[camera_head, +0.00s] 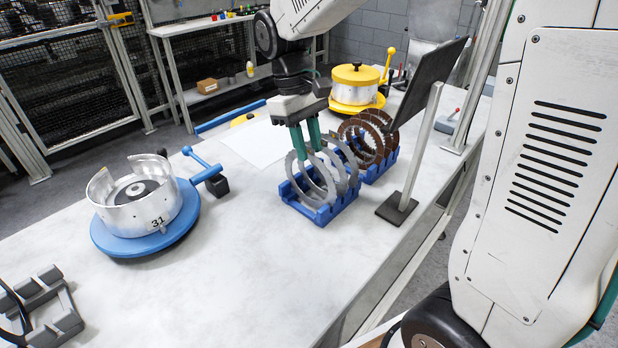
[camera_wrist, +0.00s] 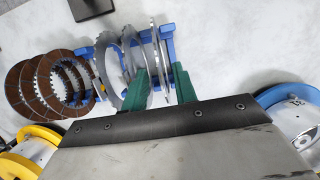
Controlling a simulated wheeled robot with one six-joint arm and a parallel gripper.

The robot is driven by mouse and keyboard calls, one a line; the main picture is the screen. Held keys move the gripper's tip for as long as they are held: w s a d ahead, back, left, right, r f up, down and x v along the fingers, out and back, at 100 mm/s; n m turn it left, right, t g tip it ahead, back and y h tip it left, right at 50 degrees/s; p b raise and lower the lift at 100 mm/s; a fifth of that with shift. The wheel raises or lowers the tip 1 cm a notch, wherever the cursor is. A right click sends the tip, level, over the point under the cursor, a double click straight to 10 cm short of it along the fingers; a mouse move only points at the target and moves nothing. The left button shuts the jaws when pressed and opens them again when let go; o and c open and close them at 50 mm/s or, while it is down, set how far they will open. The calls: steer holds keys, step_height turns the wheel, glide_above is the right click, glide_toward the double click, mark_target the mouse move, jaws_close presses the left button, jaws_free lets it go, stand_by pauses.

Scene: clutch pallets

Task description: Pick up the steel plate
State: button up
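Several grey steel plates (camera_head: 328,180), thin toothed rings, stand upright in a blue slotted rack (camera_head: 333,211) near the middle of the table. The steel plates also show in the wrist view (camera_wrist: 108,62), seen nearly edge-on. My gripper (camera_head: 307,142) is above the rack, pointing down, with two green fingers at the plates' upper rims. In the wrist view my gripper (camera_wrist: 162,88) has its fingers apart, with steel plate rims between them. I cannot tell whether either finger touches a plate.
Brown friction plates (camera_head: 362,138) stand in a second blue rack just behind. A dark panel on a post (camera_head: 415,150) stands close on the right. A silver drum on a blue base (camera_head: 140,240) is at left, and a yellow-lidded drum (camera_head: 355,88) behind.

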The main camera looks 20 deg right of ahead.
mark_target(311, 154)
steer(key=x, duration=0.3)
steer(key=shift+f, duration=0.15)
jaws_close()
stand_by(1.3)
